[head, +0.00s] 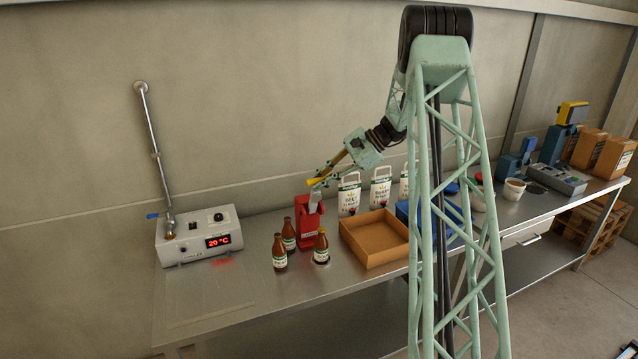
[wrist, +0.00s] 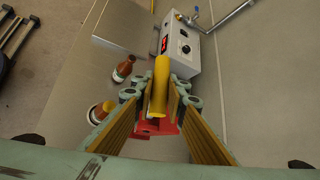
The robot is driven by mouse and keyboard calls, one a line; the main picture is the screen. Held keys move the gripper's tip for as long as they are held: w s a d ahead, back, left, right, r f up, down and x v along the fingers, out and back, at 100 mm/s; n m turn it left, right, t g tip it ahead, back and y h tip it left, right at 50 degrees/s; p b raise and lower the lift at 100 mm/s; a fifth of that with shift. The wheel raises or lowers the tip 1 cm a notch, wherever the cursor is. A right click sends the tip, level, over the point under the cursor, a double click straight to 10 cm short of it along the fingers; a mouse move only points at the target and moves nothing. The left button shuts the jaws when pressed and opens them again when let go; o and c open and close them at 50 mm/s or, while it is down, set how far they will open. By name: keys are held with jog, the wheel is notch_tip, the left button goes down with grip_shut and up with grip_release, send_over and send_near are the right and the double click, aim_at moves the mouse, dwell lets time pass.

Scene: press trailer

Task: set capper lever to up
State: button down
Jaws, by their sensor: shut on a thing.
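The red capper (head: 308,226) stands on the steel bench, and its red body also shows below my gripper in the wrist view (wrist: 150,128). Its lever has a yellow handle (head: 317,181), which lies between my fingers in the wrist view (wrist: 161,78). My gripper (head: 325,181) is shut on this handle, above the capper. The handle sits high, over the top of the red body; its exact angle is hard to tell. A brown bottle with a yellow top (head: 321,246) stands upright at the capper's front. The lever's pivot is partly hidden by my fingers in the wrist view.
Two brown bottles (head: 280,253) (head: 289,235) stand left of the capper. An empty orange tray (head: 372,258) is at its right, with white labelled juice packs (head: 349,195) behind. A grey heater box (head: 200,236) reading 20 °C is at the left. The bench's front left is clear.

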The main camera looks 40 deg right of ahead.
jog(key=c, duration=2.6)
grip_release()
jog(key=shift+d, duration=0.1)
jog(key=shift+s+r, duration=0.1)
jog(key=v, duration=1.1)
jog(key=shift+d+r, duration=0.25)
jog(key=shift+r, duration=0.05)
jog(key=shift+s, duration=0.1)
